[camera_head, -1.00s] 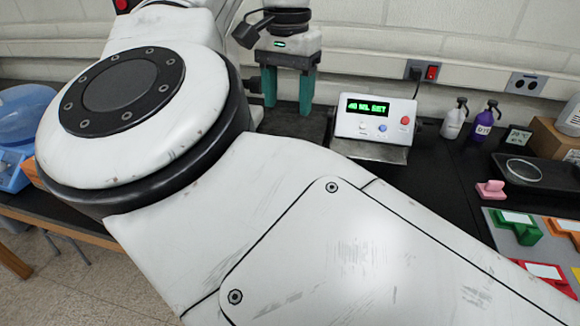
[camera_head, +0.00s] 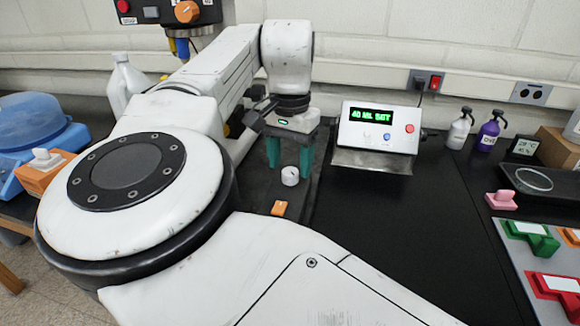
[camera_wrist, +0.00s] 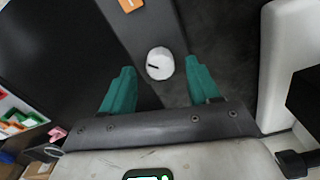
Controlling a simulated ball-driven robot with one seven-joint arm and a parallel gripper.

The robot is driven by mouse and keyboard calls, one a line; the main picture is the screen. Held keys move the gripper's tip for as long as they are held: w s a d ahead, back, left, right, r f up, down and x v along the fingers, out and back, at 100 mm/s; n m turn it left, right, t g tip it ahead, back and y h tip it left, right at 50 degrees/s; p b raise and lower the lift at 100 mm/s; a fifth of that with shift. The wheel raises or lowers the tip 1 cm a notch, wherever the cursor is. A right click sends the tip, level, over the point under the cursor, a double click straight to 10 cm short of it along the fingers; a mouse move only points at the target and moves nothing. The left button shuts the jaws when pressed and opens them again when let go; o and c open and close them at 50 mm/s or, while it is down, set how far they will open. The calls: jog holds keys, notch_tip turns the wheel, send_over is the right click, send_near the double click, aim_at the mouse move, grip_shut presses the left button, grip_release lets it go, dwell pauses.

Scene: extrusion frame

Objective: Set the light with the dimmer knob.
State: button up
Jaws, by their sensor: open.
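A white round knob (camera_head: 290,176) with a dark pointer line stands on a dark panel (camera_head: 262,190) in the head view. The knob (camera_wrist: 159,63) also shows in the wrist view, with its line pointing to the left. My gripper (camera_head: 289,160) has two teal fingers, spread apart and empty. In the head view it is just behind the knob. In the wrist view the fingers of my gripper (camera_wrist: 160,72) lie to either side of the knob, with gaps; I cannot tell their height above it. No lamp shows clearly.
An orange switch (camera_head: 279,208) is on the panel in front of the knob. A white box (camera_head: 378,128) with a green display stands to the right. A control box with an orange knob (camera_head: 187,12) is at the top left. Black bench (camera_head: 400,215) to the right is clear.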

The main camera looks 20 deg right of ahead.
jog(key=shift+f, duration=1.05)
jog(key=c, duration=1)
